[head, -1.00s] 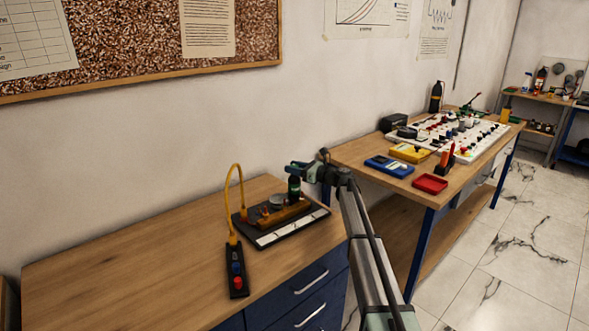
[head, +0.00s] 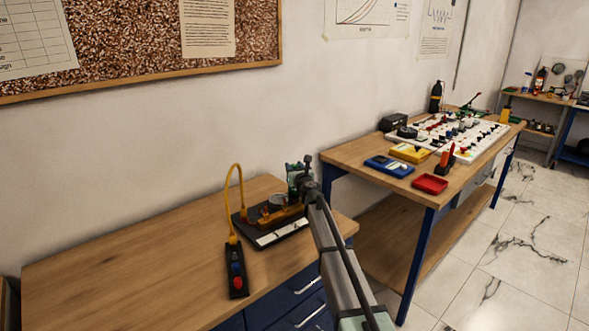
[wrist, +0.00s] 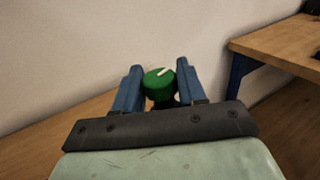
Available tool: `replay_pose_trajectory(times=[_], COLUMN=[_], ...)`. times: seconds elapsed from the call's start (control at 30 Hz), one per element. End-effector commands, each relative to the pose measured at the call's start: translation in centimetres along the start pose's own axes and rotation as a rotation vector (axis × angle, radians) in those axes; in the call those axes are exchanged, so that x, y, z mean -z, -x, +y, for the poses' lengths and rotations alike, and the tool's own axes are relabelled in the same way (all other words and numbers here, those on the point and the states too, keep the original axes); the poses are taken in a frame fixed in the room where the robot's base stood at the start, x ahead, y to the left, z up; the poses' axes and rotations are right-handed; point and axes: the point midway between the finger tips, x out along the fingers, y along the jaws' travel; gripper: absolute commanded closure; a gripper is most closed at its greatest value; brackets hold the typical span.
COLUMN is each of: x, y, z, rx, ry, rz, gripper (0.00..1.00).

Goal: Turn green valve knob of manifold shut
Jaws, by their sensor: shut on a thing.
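The green valve knob (wrist: 159,84) shows in the wrist view, round with a white pointer line on top that slants up to the right. My gripper (wrist: 158,82) has its two blue fingers on either side of the knob, shut on it. In the head view my gripper (head: 297,178) is at the right end of the manifold (head: 282,217), and my wrist hides most of the knob there. The manifold is a brass-coloured block on a black base plate (head: 248,232) with white labels along its front edge. A round grey gauge (head: 277,200) sits behind the block.
A black pendant box (head: 235,270) with blue and red buttons lies left of the plate, joined by a yellow cable (head: 229,185). The wooden bench (head: 130,260) is clear to the left. A second bench (head: 350,155) with instruments stands to the right.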

Motion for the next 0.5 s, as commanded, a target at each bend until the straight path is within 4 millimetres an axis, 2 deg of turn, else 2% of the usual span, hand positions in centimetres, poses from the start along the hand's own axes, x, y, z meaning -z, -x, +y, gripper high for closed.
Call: replay_pose_trajectory(times=[0.5], x=[0.0], y=[-0.3], z=[0.2], rx=[0.227], ry=[0.0], rz=[0.005], gripper=[0.9])
